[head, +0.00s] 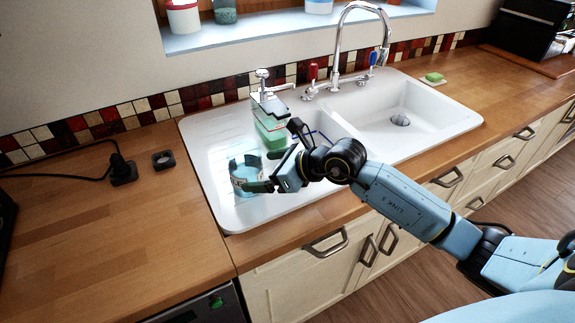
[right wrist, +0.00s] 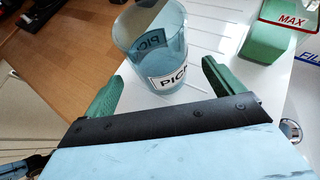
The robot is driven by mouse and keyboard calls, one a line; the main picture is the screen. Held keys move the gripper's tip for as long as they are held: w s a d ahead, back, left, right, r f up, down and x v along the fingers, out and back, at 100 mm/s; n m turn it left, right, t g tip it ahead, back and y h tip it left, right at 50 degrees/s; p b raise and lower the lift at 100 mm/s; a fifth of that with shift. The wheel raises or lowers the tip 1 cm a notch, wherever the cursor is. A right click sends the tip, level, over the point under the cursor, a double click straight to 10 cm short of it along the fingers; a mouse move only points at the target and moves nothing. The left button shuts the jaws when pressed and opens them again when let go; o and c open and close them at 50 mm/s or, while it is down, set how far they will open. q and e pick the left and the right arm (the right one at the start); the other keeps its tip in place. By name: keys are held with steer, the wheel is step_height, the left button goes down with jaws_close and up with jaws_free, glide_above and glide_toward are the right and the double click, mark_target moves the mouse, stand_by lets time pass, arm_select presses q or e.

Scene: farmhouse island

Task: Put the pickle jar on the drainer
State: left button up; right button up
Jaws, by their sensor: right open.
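The pickle jar (head: 240,176) is a clear bluish glass with a white label. It stands upright on the white grooved drainer (head: 218,208) left of the sink bowls. In the right wrist view the jar (right wrist: 150,35) shows its open rim and a label reading "PIC". My right gripper (head: 264,171) is open, its green fingers pointing at the jar. In the right wrist view the jar stands just ahead of the open fingers (right wrist: 161,74), mostly beyond their tips, not clasped. My left gripper is not in view.
A clear jug with green parts (head: 270,127) stands behind the jar, close to my right gripper; its "MAX" marking (right wrist: 291,18) shows in the right wrist view. The tap (head: 337,50) and sink bowls (head: 400,119) lie to the right. The wooden counter (head: 120,225) at left is mostly free.

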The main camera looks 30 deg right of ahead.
steer(key=v, duration=0.8)
steer(key=shift+s, duration=0.2)
steer(key=shift+d+r, duration=0.1)
